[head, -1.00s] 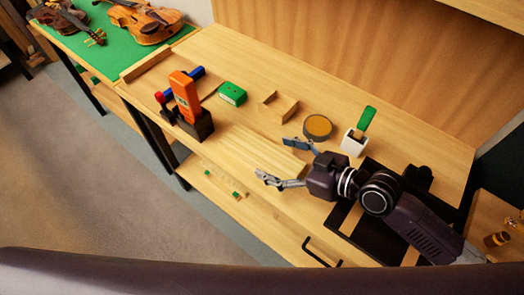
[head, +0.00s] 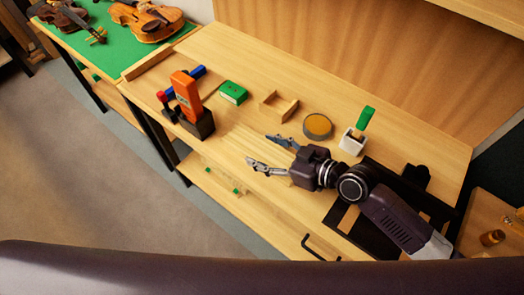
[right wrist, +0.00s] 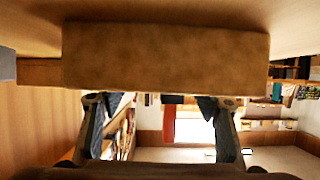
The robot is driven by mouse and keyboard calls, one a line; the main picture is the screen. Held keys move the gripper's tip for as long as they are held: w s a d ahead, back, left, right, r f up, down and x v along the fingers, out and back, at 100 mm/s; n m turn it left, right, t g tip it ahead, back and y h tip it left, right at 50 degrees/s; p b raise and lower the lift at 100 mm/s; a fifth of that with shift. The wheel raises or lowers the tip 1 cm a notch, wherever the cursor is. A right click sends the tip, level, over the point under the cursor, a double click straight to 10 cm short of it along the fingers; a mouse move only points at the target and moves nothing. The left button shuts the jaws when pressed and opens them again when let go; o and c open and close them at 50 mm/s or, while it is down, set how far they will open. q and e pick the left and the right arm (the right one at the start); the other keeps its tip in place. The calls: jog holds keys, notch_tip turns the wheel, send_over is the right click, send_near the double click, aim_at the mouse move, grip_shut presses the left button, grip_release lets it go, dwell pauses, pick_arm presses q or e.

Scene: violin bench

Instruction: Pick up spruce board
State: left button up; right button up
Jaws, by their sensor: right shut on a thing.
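The spruce board (head: 238,133) is a pale, flat piece near the front edge of the workbench (head: 330,85) in the head view. My right gripper (head: 260,150) reaches in from the right with a finger on either side of the board and is shut on it. The gripper and wrist hide part of the board. In the right wrist view, the board (right wrist: 165,55) spans the top middle, just beyond the fingertips of my right gripper (right wrist: 162,105). I cannot tell whether the board is clear of the bench top. My left gripper is not in view.
An orange tool (head: 186,92) in a dark stand is left of the board. A green box (head: 233,93), a wooden corner piece (head: 279,106), a round amber tin (head: 317,126) and a white holder (head: 352,144) stand behind. Violins (head: 146,20) lie on the green mat.

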jog(key=c, duration=0.4)
jog(key=shift+o, duration=0.2)
jog(key=shift+r, duration=0.15)
